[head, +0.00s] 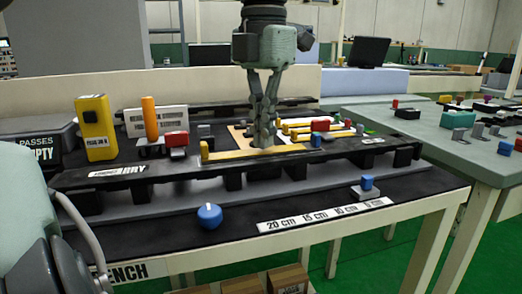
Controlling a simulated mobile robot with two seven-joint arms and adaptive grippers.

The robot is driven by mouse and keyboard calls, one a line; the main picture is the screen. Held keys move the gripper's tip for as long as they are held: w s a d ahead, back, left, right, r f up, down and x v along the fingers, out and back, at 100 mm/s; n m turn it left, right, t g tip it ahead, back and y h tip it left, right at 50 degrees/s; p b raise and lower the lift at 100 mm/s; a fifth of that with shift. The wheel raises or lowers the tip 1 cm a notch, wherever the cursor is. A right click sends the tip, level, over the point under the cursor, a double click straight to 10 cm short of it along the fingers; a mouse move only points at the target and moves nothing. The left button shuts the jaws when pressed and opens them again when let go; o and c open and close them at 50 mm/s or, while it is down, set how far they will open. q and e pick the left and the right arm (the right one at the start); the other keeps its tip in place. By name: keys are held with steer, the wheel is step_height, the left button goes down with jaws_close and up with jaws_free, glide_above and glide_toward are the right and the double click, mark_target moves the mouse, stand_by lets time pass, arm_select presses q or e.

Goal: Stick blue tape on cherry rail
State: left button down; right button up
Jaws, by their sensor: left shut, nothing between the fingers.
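A long dark rail (310,157) runs across the bench, with a white label (120,170) on its left part; only "RRY" reads clearly. Blue pieces in view are a small block (316,140) behind the rail, a block on a grey holder (366,183) at front right, and a round knob (209,215) at the front. I cannot tell which is tape. My right gripper is not in view.
A yellow box (96,128), an orange cylinder (150,118) and a red block (176,139) stand behind the rail at left. A white length scale (325,215) lies along the bench front. A second table (450,150) with small parts stands at right.

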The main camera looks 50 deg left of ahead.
arm_select(q)
steer(key=shift+f, duration=0.4)
steer(key=shift+r, duration=0.1)
stand_by(0.5)
step_height(320, 180, up, 7)
steer(key=p, duration=0.5)
steer(key=shift+p, duration=0.4)
stand_by(0.4)
